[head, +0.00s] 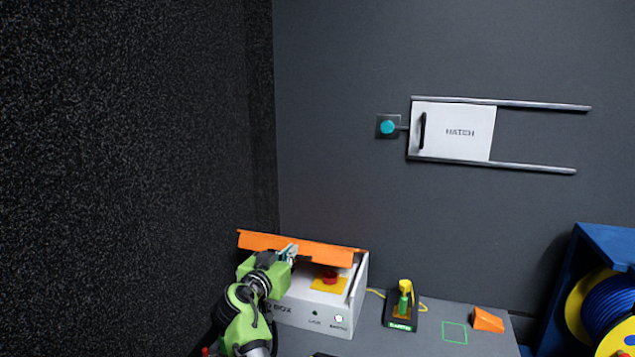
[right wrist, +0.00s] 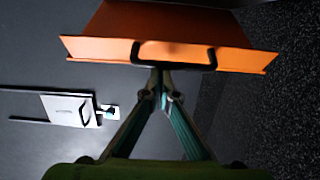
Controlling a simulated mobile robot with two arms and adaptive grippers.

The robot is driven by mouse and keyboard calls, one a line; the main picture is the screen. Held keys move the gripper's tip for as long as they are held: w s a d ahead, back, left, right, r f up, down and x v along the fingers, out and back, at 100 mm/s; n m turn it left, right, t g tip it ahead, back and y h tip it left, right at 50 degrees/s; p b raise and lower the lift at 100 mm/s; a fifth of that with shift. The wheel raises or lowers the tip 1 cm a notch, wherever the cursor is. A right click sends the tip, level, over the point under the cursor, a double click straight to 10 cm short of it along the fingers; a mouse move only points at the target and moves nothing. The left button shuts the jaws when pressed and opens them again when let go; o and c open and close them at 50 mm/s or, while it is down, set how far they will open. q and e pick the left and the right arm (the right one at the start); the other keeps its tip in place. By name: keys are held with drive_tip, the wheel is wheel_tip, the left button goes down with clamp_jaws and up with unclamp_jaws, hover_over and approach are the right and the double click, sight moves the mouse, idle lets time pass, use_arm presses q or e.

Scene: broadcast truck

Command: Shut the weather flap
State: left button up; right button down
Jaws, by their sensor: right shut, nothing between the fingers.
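The weather flap is an orange panel (head: 320,252) along the top of a light grey box (head: 350,300). It stands raised, leaving a red button (head: 330,277) on a yellow plate uncovered below it. In the right wrist view the orange flap (right wrist: 110,48) spans the top and carries a black handle (right wrist: 213,57). My right gripper (head: 290,250) is at the flap, left of its middle. In the right wrist view its fingertips (right wrist: 158,72) are together and empty, close to the handle; I cannot tell whether they touch it. My left gripper is not in view.
A small black stand with a yellow and green item (head: 404,300) and an orange wedge (head: 487,320) sit on the grey table (head: 430,322) to the right. A blue cable reel (head: 610,305) stands farther right. A white hatch (head: 470,138) is on the wall. A dark speckled wall (head: 130,180) borders the left.

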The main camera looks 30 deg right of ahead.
wheel_tip(320, 180, down, 12)
drive_tip(key=s+a+t+h+b, duration=0.2)
drive_tip(key=t+h+b, duration=0.1)
drive_tip(key=b, duration=0.5)
drive_tip(key=shift+f+h+b, duration=0.2)
drive_tip(key=shift+h+b, duration=0.1)
drive_tip(key=shift+b, duration=0.05)
drive_tip(key=shift+a+r, duration=0.1)
drive_tip(key=shift+r, duration=0.05)
